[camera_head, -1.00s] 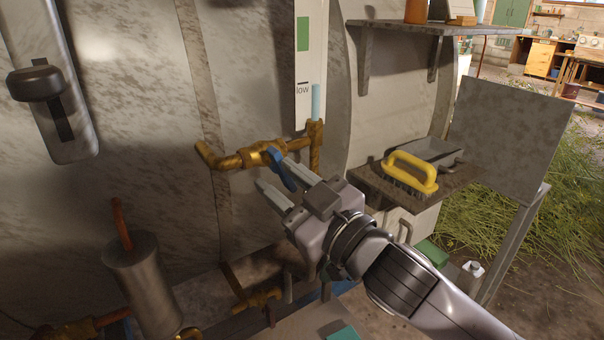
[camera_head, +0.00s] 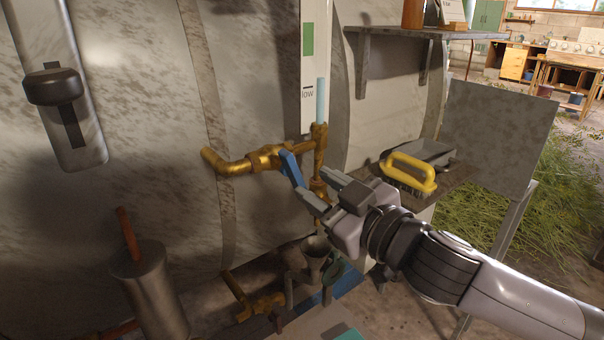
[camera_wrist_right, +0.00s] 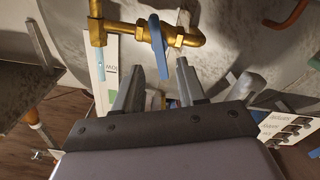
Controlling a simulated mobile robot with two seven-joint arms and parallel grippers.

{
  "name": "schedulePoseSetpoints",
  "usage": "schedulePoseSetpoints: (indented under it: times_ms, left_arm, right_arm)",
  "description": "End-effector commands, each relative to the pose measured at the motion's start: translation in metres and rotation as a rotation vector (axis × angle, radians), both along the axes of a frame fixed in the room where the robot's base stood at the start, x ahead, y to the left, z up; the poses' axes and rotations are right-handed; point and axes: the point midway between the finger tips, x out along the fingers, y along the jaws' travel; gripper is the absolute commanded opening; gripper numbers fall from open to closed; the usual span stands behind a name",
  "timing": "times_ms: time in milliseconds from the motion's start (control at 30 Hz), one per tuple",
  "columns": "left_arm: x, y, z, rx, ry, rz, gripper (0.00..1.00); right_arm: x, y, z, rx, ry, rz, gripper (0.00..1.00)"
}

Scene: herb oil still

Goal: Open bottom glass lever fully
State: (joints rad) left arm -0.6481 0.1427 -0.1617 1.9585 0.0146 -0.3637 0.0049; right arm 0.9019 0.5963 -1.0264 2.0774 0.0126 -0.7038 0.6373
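The bottom glass lever is a blue handle (camera_head: 291,168) on a brass valve (camera_head: 262,158) below the sight glass (camera_head: 320,101). It slants down to the right in the head view. My right gripper (camera_head: 315,184) is open, its fingertips close to the lever's lower end. In the right wrist view the lever (camera_wrist_right: 158,48) hangs from the brass pipe, its lower end between the two spread fingers (camera_wrist_right: 160,75), with gaps visible on both sides. I cannot tell whether a finger touches it. My left gripper is not in view.
The large metal still (camera_head: 140,130) stands behind the valve. A slotted plate with a black knob (camera_head: 55,87) is at left, above a metal cylinder (camera_head: 150,290). A yellow-handled brush (camera_head: 411,168) lies on a low shelf at right. More brass piping (camera_head: 260,305) sits below.

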Motion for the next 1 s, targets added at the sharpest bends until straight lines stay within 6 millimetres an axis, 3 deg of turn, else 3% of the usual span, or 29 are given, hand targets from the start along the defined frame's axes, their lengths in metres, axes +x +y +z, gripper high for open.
schedulePoseSetpoints:
  times_ms: [400,800,833,933,1000]
  left_arm:
    - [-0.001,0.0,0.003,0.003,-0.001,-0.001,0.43]
    - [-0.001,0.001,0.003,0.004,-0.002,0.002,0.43]
    - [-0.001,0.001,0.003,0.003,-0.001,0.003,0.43]
    - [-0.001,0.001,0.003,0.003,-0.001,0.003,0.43]
    - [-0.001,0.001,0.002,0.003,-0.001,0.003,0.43]
  right_arm:
    - [0.039,0.029,0.001,-0.001,-0.002,-0.001,0.4]
    - [0.044,0.032,0.0,-0.001,-0.002,-0.001,0.4]
    - [0.044,0.032,0.0,-0.001,-0.002,-0.001,0.34]
    - [0.044,0.032,0.0,-0.001,-0.002,-0.001,0.01]
    - [0.044,0.032,0.0,-0.001,-0.002,-0.001,0.0]
